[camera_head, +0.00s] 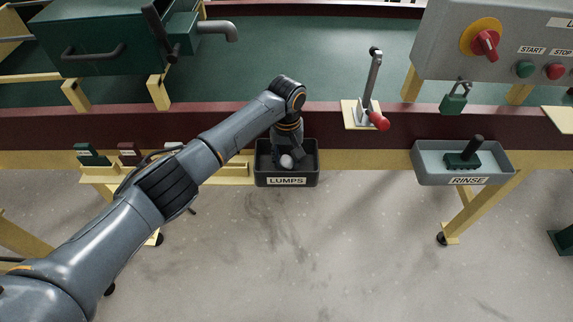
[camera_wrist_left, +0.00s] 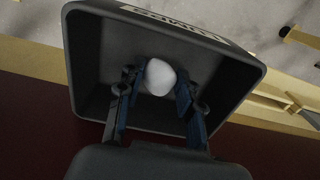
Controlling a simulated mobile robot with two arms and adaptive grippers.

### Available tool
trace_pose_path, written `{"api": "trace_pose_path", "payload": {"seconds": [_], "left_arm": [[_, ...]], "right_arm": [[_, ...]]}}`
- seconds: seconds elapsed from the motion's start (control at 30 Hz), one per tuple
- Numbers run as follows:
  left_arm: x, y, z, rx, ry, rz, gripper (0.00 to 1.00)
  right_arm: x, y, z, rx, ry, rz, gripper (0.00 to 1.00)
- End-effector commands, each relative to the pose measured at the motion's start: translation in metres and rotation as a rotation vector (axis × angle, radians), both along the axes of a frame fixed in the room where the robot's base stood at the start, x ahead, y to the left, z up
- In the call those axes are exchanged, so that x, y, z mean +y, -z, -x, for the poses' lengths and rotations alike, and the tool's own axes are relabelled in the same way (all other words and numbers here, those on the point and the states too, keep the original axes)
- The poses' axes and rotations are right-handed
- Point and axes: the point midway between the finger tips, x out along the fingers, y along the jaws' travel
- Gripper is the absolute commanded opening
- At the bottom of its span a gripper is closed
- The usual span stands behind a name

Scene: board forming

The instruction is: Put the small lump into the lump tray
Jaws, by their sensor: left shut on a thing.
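The small lump (camera_head: 286,161) is white and rounded. It shows between the fingers of my left gripper (camera_head: 288,158), over or inside the dark lump tray (camera_head: 287,182) labelled LUMPS. In the left wrist view the lump (camera_wrist_left: 159,77) sits between the blue-padded fingers of my left gripper (camera_wrist_left: 154,92), which is shut on it. The tray's rim (camera_wrist_left: 72,60) surrounds the lump and fingertips there. I cannot tell whether the lump touches the tray floor. My right gripper is not in view.
A grey RINSE tray (camera_head: 425,165) holding a dark green block with a handle hangs at the right. A red-knobbed lever (camera_head: 377,118) stands right of the lump tray. A control box (camera_head: 450,40) and a padlock (camera_head: 454,100) are further right. Floor in front is clear.

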Motion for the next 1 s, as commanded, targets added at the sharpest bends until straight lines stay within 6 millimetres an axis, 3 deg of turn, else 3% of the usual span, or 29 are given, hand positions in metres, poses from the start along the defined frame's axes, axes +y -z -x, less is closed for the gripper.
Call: {"api": "trace_pose_path", "payload": {"seconds": [0.03,0.07,0.17,0.57,1.0], "left_arm": [[0.0,0.0,0.0,0.0,0.0,0.0,0.15],[0.0,0.0,0.0,0.0,0.0,0.0,0.42],[0.0,0.0,0.0,0.0,0.0,0.0,0.62],[0.0,-0.006,0.0,-0.001,0.0,0.0,0.62],[0.0,-0.091,-0.001,-0.003,0.001,0.001,0.62]], "right_arm": [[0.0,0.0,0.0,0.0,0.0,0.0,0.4],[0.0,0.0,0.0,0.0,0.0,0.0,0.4],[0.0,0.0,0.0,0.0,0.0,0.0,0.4],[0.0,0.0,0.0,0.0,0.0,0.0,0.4],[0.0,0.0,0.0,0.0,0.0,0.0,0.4]]}}
